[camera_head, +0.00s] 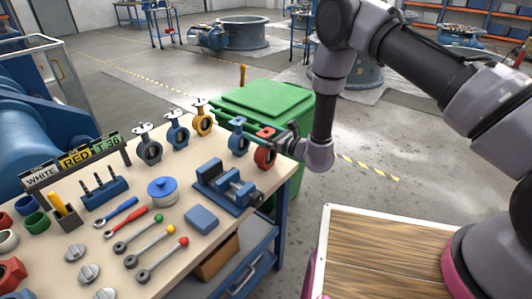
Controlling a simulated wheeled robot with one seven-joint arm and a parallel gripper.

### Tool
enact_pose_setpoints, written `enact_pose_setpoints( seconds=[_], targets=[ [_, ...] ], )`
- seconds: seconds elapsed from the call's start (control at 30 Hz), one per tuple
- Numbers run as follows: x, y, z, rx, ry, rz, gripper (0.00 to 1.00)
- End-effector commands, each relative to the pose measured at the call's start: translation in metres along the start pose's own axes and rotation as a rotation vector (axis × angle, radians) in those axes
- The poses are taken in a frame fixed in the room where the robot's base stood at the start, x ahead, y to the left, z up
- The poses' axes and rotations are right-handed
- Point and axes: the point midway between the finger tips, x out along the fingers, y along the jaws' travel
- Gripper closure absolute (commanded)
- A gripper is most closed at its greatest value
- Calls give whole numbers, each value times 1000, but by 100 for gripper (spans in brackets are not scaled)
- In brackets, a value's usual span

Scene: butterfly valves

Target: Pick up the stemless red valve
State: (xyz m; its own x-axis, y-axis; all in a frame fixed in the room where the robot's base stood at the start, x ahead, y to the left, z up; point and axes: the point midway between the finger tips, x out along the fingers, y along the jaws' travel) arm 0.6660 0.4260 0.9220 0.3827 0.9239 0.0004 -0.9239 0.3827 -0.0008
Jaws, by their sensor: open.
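The red valve (264,156) stands upright near the right edge of the workbench. It is a dark ring body with a red face and a flat red top, and no stem shows above it. My gripper (278,140) reaches in from the right with its fingers level beside the valve's upper part. It is open. The fingertips are small and partly overlap the valve, so I cannot tell whether they touch it. A blue valve (238,143) stands just left of the red one.
A blue vise (228,188) lies in front of the red valve. A green bin (265,100) is behind the bench. A wood-topped table (385,255) is at lower right.

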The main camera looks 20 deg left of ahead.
Motion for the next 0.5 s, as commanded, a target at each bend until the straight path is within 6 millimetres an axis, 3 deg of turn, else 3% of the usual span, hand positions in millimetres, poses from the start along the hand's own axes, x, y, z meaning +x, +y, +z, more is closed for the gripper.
enact_pose_setpoints(
  seconds=[0.23, 0.27, 0.5],
  targets=[
    [4, 0, 0, 1, 1, 0, 0],
    [3, 0, 0, 1, 1, 0, 4],
    [3, 0, 0, 1, 1, 0, 96]
  ],
)
